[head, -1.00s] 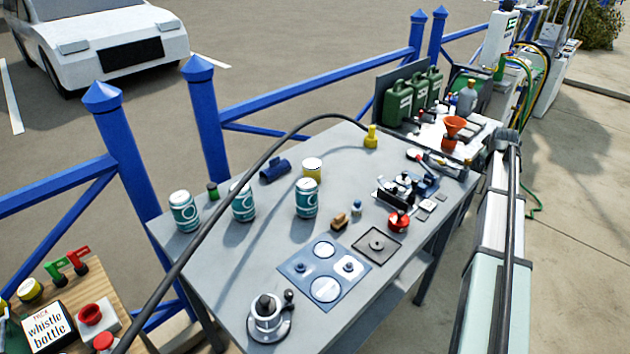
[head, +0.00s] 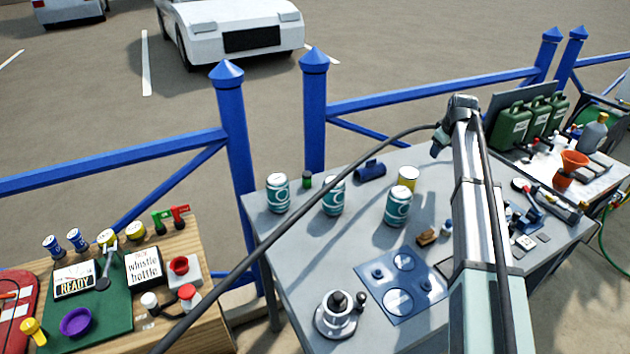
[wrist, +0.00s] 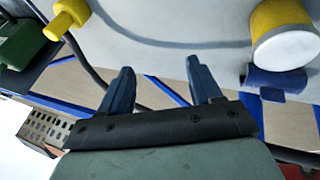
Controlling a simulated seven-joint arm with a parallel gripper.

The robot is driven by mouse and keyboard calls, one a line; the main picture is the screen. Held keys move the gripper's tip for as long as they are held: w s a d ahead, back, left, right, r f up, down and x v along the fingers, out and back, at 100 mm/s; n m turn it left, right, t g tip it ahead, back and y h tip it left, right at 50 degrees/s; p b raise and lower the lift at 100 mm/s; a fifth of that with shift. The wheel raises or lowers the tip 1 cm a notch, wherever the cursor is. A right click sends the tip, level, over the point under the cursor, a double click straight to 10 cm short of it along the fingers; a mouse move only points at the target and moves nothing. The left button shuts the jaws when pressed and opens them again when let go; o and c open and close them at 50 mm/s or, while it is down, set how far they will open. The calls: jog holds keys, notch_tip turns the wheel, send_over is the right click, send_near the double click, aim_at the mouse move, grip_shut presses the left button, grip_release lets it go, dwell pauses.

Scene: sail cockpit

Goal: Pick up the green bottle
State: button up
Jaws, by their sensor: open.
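A small green cylinder (head: 307,180), possibly the green bottle, stands upright on the grey table (head: 290,290) near its back left edge, between two teal-and-white cans. It is too small to tell for certain. Several larger dark green canisters (head: 513,122) stand at the back right. My gripper (head: 438,148) is above the back of the grey table, to the right of the small green cylinder and apart from it. In the wrist view my gripper (wrist: 162,82) is open, with nothing between its fingers. The small green cylinder does not show there.
Several teal-and-white cans (head: 397,207), a yellow can (head: 407,178) and a blue cylinder (head: 370,169) stand or lie on the grey table. Blue fence posts (head: 314,110) rise behind it. A wooden table (head: 195,250) with signs is at the left. A black cable crosses the view.

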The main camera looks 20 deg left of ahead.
jog(key=s+a+r+n+g+y, duration=0.1)
jog(key=s+a, duration=0.3)
jog(key=a, duration=0.8)
jog(key=s+a+r+n+g, duration=0.15)
jog(key=s+a, duration=0.25)
jog(key=a, duration=0.8)
jog(key=g, duration=0.3)
send_near(307, 174)
jog(key=shift+n+t, duration=0.25)
jog(key=shift+n, duration=0.1)
jog(key=f, duration=0.3)
jog(key=a+f, duration=0.1)
jog(key=f, duration=0.2)
jog(key=shift+a, duration=0.25)
jog(key=shift+w+f, duration=0.1)
jog(key=shift+f, duration=2.55)
jog(key=shift+c, duration=0.2)
jog(key=c, duration=1.1)
jog(key=shift+r, duration=0.1)
